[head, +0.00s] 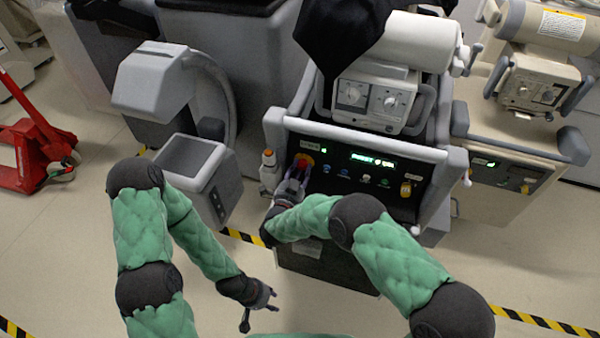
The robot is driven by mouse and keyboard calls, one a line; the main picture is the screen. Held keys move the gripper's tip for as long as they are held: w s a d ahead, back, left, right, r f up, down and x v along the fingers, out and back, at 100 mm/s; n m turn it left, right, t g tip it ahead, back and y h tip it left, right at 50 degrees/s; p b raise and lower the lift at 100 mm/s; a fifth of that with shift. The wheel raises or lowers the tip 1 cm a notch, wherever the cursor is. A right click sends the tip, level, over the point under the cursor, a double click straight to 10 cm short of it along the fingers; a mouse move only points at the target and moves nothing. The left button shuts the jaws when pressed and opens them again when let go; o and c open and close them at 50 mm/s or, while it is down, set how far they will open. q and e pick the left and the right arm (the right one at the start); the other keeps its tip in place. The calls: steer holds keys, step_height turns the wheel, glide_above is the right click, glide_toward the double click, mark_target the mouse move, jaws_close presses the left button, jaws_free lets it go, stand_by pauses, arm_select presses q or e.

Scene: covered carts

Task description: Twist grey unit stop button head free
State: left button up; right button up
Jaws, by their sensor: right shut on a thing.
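The grey unit (428,157) stands upright ahead of me, with a black control panel on its front. The red stop button head (304,159) is at the left end of that panel, on a yellow surround. My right gripper (299,171) is at the button and shut on its head; the fingers hide part of it. My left gripper (262,312) hangs low over the floor at the bottom, away from the unit. Its fingers look spread apart with nothing between them.
A beige unit (520,190) with a similar panel stands close on the right. A red pallet jack (35,145) is far left. Striped tape (540,322) marks the floor.

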steer(key=shift+m, duration=0.4)
steer(key=o, duration=1.2)
steer(key=shift+c, duration=0.2)
steer(key=v, duration=0.7)
steer(key=shift+s, duration=0.2)
